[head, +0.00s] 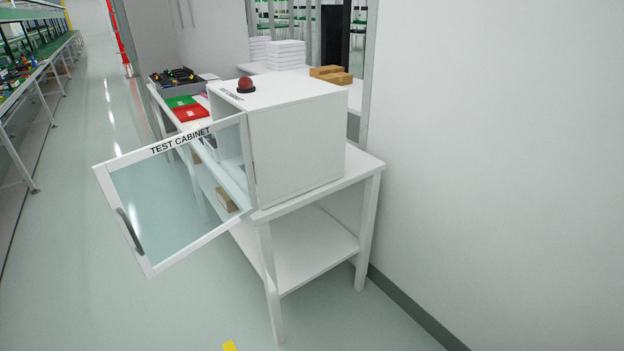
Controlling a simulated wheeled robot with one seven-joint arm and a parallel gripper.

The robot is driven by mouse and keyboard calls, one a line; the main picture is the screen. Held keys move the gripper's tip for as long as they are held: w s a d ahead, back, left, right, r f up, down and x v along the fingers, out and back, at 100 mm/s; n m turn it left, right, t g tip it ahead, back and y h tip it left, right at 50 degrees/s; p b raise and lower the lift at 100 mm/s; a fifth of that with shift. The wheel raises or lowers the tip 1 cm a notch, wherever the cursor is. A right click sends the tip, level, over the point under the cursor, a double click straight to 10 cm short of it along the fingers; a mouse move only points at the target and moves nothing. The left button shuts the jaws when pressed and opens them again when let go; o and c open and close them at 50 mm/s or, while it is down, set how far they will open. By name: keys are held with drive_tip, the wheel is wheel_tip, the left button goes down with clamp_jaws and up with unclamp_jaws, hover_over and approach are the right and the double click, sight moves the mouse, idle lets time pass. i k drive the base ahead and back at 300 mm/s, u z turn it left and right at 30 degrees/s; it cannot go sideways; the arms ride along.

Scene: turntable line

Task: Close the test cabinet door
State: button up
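The test cabinet (297,148) is a white box standing on a white table, with a red dome on a black base (246,86) on its top. Its door (194,237) is a clear pane in a white frame, labelled TEST CABINET along the top. The door stands wide open, swung out to the left over the floor, hinged at the cabinet's near front edge. A dark curved handle (130,231) is on the door's far left side. The cabinet's inside is mostly hidden. My gripper is not in view.
The white table (367,165) has a lower shelf (312,255) and stands by a white wall on the right. Green and red trays (190,112) and a dark bin (176,79) lie behind the cabinet. The floor (75,270) left of the door is clear.

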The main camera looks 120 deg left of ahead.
sight(100, 170)
drive_tip(key=u, duration=1.65)
drive_tip(key=i, duration=0.1)
drive_tip(key=u, duration=2.6)
drive_tip(key=i, duration=1)
drive_tip(key=z, duration=0.15)
drive_tip(key=k, duration=0.75)
drive_tip(key=z, duration=0.1)
